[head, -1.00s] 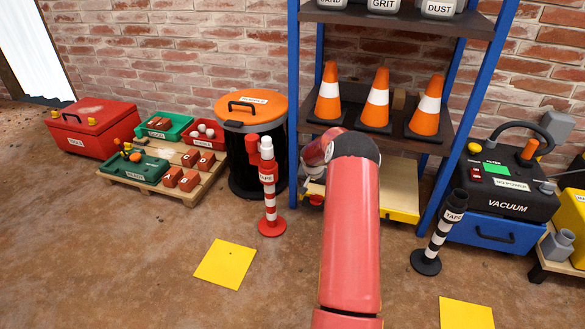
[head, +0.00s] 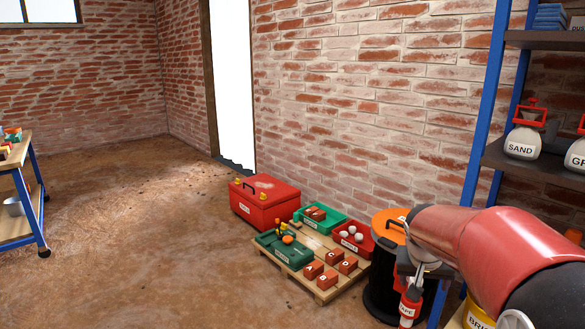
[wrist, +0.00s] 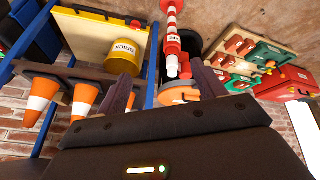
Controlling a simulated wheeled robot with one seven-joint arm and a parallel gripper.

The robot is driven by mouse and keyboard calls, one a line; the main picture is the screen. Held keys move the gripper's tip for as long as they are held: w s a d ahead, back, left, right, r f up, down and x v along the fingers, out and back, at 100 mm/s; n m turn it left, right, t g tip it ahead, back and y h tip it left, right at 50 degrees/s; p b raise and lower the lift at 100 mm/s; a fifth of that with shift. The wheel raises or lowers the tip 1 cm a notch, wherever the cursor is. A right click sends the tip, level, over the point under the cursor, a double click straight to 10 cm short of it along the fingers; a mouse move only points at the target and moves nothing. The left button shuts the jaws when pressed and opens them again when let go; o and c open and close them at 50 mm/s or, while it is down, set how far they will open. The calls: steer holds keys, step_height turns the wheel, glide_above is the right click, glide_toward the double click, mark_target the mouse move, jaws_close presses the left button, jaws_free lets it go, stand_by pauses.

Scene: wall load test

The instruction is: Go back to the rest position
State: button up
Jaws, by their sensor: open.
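My gripper (wrist: 160,90) shows in the wrist view with its two dark fingers spread apart and nothing between their tips. Beyond the fingers stands the red-and-white tape post (wrist: 172,40), apart from them. My red arm reaches in from the right of the head view, in front of the shelf rack; I cannot make out the gripper clearly there. A yellow container marked BRICK (wrist: 122,58) sits on the rack's low pale board (wrist: 95,30) in the wrist view. Part of it shows at the bottom right of the head view (head: 477,316).
The blue-framed shelf rack (head: 487,105) stands at the right with a sand jar (head: 523,142). An orange-lidded bin (head: 382,285), a pallet of trays and bricks (head: 325,292) and a red toolbox (head: 264,205) line the wall. A workbench (head: 18,165) stands far left. The middle floor is clear.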

steer(key=s+a+r+n+y+p, duration=0.1)
steer(key=s+a, duration=0.3)
steer(key=s, duration=0.4)
steer(key=s+a+r+n+t+y+p, duration=0.1)
steer(key=s+a+r+p, duration=0.1)
steer(key=s+a+r, duration=0.2)
steer(key=s+a+r+n+y+p, duration=0.1)
steer(key=s+a, duration=0.4)
steer(key=s, duration=0.6)
steer(key=shift+s+a+r+n+t+p, duration=0.3)
steer(key=shift+r+n, duration=0.3)
steer(key=shift+r, duration=0.3)
